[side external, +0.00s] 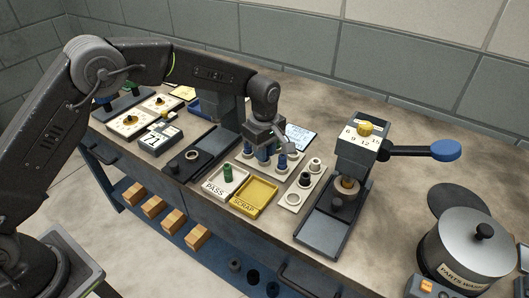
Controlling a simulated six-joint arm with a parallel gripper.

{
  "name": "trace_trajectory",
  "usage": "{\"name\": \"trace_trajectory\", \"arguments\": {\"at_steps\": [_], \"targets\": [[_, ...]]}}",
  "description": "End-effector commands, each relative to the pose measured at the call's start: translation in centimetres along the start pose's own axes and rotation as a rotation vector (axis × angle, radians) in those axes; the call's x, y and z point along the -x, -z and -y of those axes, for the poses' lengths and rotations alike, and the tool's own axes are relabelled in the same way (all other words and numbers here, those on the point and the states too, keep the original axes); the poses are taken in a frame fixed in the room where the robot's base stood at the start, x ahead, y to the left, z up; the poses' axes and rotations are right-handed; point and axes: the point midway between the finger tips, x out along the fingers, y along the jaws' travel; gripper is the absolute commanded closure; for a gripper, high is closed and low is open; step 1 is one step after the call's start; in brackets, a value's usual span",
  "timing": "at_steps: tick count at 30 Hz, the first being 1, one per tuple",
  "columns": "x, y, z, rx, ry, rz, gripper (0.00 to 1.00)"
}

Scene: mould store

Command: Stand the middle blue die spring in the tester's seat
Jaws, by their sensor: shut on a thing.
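My gripper (266,146) points down over a pale rack (293,198) and is shut on a blue die spring (265,156). Its fingers partly cover this spring, and I cannot tell whether it is clear of the rack. Another blue spring (283,162) stands in the rack just right of my gripper. A further blue one (247,150) shows at its left. The grey tester (362,153) stands right of the rack, with a numbered dial, a yellow knob and a blue-ended lever. A brass-coloured part (348,184) shows low in its working space. The seat is too small to make out clearly.
A PARTS WASH pot (470,245) is far right.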

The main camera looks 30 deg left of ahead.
Motion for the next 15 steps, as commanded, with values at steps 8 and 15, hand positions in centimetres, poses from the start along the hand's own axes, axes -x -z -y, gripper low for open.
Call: {"name": "trace_trajectory", "arguments": {"at_steps": [8,15], "targets": [[5.0,0.0,-0.1,0.0,-0.006,0.0,1.0],[8.8,0.0,-0.1,0.0,-0.004,0.0,1.0]]}}
